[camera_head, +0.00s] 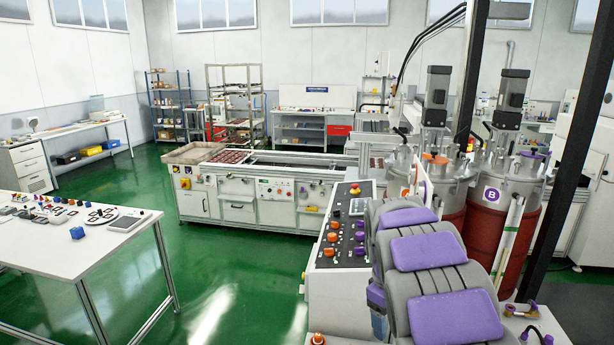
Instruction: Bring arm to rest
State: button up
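Grey links with purple pads (430,255), which look like my own arm, fill the lower right of the head view. They stand in front of the tanks and beside a control console (330,282). My gripper does not show in this view, so its fingers and anything in them are hidden.
The console carries orange and purple knobs. Two red-bodied mixing tanks, one marked B (491,194), stand behind the arm near a dark post (553,165). A conveyor bench (235,196) runs across the middle. A white table (75,245) with small parts is at left. Green floor (215,270) between them is clear.

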jog(key=s+a+m+b, duration=0.1)
jog(key=s+m, duration=0.1)
jog(key=s, duration=1)
jog(key=s+a+f+m+y+b, duration=0.1)
jog(key=s+a+m, duration=0.1)
jog(key=s, duration=1.1)
jog(key=s+a+f+m+g+b, duration=0.1)
jog(key=s+a+m, duration=0.1)
jog(key=s, duration=1.1)
jog(key=shift+m+y, duration=0.3)
jog(key=shift+m, duration=0.5)
jog(key=shift+d+f, duration=0.1)
jog(key=shift+d, duration=0.1)
